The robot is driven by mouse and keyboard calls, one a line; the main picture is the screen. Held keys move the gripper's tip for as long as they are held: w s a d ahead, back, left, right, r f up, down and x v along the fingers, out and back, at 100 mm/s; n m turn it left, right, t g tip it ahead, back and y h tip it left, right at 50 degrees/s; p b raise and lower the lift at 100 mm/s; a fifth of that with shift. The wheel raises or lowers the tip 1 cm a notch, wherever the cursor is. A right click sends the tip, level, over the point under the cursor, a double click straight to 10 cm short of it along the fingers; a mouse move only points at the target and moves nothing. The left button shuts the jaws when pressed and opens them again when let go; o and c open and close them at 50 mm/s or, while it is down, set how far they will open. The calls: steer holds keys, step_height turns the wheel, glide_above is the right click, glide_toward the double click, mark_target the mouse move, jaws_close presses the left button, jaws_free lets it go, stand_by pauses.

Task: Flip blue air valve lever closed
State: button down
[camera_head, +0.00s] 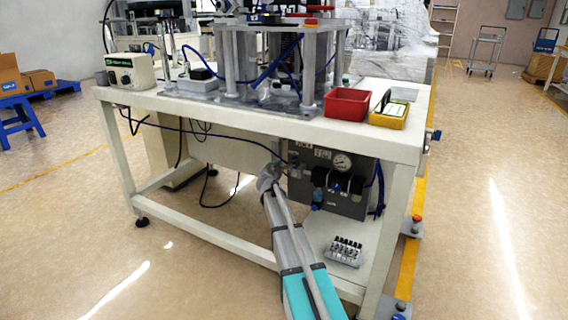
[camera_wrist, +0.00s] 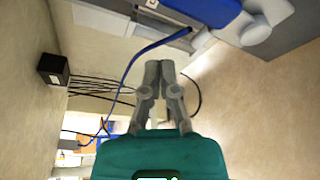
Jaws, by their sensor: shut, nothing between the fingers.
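In the wrist view my gripper (camera_wrist: 160,66) is shut and empty, its two fingertips together. Close beyond the tips, at the top of that view, is a large blue bar (camera_wrist: 205,10), which looks like the valve lever, beside a pale grey rounded fitting (camera_wrist: 258,30). The fingertips appear apart from it. In the head view my arm reaches under the table to the left edge of a dark air panel (camera_head: 345,200) with a round gauge (camera_head: 342,162). The arm end covers that area, so the lever and its angle cannot be made out there.
A blue hose (camera_wrist: 128,75) runs just left of the fingers in the wrist view. The white table frame (camera_head: 395,200) surrounds the panel. A tray of small fittings (camera_head: 344,252) sits on the lower shelf. A red bin (camera_head: 347,104) and yellow box (camera_head: 389,114) stand on top.

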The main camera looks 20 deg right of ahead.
steer(key=f+v, duration=0.1)
steer(key=v, duration=0.7)
steer(key=shift+s, duration=0.4)
steer(key=shift+s+a, duration=0.1)
steer(key=s+a+r+m+g+y+p, duration=0.1)
steer(key=s+a+m+g+y+p, duration=0.35)
steer(key=s, duration=0.65)
steer(key=s+a+m+g+y+p, duration=0.2)
steer(key=s+a+m+g+p, duration=0.2)
steer(key=s+a+m+p, duration=0.45)
steer(key=s+a+r+m+g+y+p, duration=0.1)
steer(key=s+a+m+g+y+p, duration=0.2)
steer(key=s+a+g+p, duration=0.7)
step_height(320, 180, up, 37)
steer(key=s+d+t+p, duration=0.2)
steer(key=t+p, duration=0.3)
steer(key=p, duration=2.7)
steer(key=shift+s+d, duration=0.3)
steer(key=shift+s, duration=0.05)
steer(key=shift+s, duration=0.1)
